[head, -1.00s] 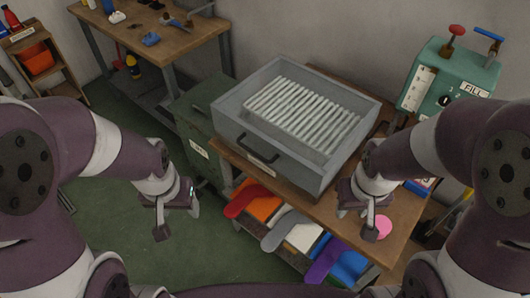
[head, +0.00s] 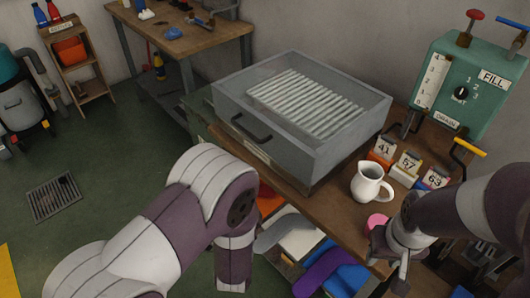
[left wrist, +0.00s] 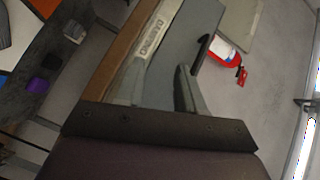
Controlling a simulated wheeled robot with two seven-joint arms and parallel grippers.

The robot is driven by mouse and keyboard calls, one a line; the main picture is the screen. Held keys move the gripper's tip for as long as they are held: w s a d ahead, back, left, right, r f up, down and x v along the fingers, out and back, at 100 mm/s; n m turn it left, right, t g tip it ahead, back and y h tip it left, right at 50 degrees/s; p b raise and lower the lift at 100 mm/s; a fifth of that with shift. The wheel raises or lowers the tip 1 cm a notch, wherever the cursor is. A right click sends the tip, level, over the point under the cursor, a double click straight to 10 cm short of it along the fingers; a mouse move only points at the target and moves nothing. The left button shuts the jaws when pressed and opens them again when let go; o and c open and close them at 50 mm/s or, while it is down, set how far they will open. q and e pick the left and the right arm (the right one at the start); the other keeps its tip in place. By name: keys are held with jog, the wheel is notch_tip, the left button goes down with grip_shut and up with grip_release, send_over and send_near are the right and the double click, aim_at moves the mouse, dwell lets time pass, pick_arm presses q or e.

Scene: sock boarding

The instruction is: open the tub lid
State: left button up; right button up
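The tub (head: 290,160) is a grey box on the wooden bench, with a see-through top over white ribbed slats and a dark bar handle (head: 250,129) on its front. The lid looks shut. In the left wrist view a grey panel with a lettered label (left wrist: 152,35) and a dark bar (left wrist: 203,53) shows beyond my left gripper (left wrist: 162,88). Its two fingers stand apart with nothing seen between them. In the head view the left fingers are hidden or out of frame. My right gripper (head: 388,268) hangs at the bench's front right, apart from the tub, its fingers seemingly apart and empty.
A white jug (head: 371,183), a pink disc (head: 377,221) and numbered boxes (head: 408,166) stand right of the tub. A green machine marked FILL (head: 462,85) is behind them.

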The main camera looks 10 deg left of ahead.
pick_arm(q)
notch_tip(320, 180, up, 5)
jog(key=m+t, duration=0.2)
jog(key=t, duration=0.1)
jog(key=w+a+r, duration=0.1)
jog(key=w+r, duration=0.1)
jog(key=w, duration=1)
jog(key=shift+w+a+y, duration=0.4)
grip_shut()
